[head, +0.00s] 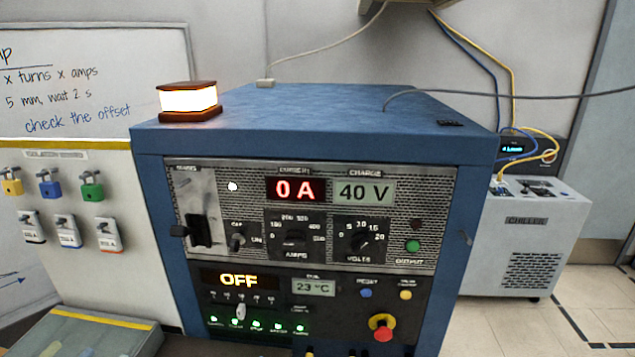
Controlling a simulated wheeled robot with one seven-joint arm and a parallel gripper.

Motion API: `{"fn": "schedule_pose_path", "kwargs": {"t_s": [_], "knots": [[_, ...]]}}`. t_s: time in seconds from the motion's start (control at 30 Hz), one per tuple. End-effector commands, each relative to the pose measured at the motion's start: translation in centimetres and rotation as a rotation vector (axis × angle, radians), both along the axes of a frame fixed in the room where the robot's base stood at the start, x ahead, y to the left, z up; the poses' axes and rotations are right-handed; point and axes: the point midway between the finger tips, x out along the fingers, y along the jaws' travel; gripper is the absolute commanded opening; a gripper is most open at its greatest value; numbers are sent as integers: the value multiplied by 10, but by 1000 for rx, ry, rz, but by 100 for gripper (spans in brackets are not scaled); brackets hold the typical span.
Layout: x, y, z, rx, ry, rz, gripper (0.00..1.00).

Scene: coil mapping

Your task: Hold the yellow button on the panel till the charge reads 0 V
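The yellow button (405,294) sits on the lower right of the dark lower panel (335,312) of a blue cabinet. It stands clear, with nothing touching it. The label above it is too small to read surely. The charge display (365,191) on the upper panel reads 40 V. My gripper is not in the head view.
A blue reset button (366,293) is left of the yellow one; a red emergency knob (381,327) is just below. The current display (295,189) reads 0 A, another display (240,280) OFF. An amber lamp (189,99) glows on top. A chiller (530,240) stands right.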

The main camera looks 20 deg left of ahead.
Motion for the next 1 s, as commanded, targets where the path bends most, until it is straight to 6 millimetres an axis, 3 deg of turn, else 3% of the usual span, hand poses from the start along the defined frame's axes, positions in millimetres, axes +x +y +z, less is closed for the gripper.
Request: {"fn": "schedule_pose_path", "kwargs": {"t_s": [0.03,0.1,1.0], "knots": [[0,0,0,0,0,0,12],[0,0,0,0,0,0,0],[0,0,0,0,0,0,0]]}}
